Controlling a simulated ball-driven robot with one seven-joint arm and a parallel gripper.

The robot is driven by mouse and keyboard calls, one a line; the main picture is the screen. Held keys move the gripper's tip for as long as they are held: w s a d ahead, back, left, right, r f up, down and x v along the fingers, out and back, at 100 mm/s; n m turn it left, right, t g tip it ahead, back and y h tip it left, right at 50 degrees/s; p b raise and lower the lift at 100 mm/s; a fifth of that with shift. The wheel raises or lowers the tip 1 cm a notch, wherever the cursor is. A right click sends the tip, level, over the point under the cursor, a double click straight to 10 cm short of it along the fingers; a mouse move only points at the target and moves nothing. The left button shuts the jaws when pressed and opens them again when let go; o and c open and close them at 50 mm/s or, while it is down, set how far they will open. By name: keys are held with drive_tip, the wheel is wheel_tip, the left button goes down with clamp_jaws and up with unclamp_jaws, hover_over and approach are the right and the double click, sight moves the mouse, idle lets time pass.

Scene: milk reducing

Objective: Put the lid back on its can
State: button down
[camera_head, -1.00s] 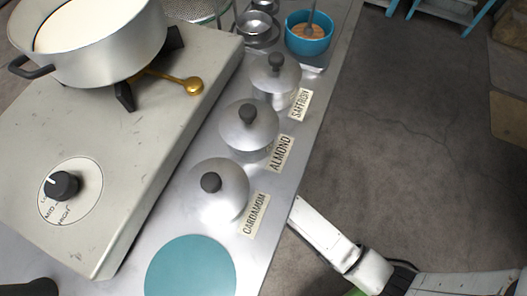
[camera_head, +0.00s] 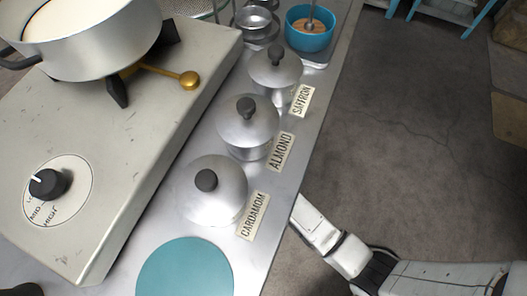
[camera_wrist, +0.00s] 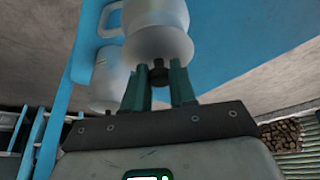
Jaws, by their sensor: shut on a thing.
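In the head view, three metal cans with domed lids and black knobs stand in a row: Cardamom (camera_head: 214,187), Almond (camera_head: 248,121) and Saffron (camera_head: 274,66). Each has a lid over it; whether every lid is fully seated I cannot tell. In the wrist view, my gripper (camera_wrist: 159,82) has its dark green fingers on both sides of a black knob (camera_wrist: 158,70). A pale flared body (camera_wrist: 157,44) is beyond the knob, looking like a lid in front of a can; the joint between them is unclear. My fingertips do not show in the head view.
A stove (camera_head: 130,150) with a large pot (camera_head: 88,55) stands left of the cans. A teal disc (camera_head: 186,268) lies in front of Cardamom. A blue bowl (camera_head: 309,40) stands behind Saffron. Another pale can-like object (camera_wrist: 104,82) is left of my gripper. Floor right of the counter is clear.

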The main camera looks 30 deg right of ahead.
drive_tip(key=c, duration=0.9)
unclamp_jaws()
drive_tip(key=shift+f, duration=0.1)
drive_tip(key=shift+s+r, duration=0.1)
drive_tip(key=shift+r, duration=0.3)
drive_tip(key=p+v, duration=0.2)
drive_tip(key=v, duration=0.2)
drive_tip(key=shift+r, duration=0.35)
drive_tip(key=s, duration=0.4)
drive_tip(key=s+a+p, duration=0.1)
drive_tip(key=s, duration=0.3)
drive_tip(key=s+a, duration=0.1)
drive_tip(key=s, duration=0.3)
drive_tip(key=shift+f+p, duration=0.15)
drive_tip(key=shift+p, duration=0.15)
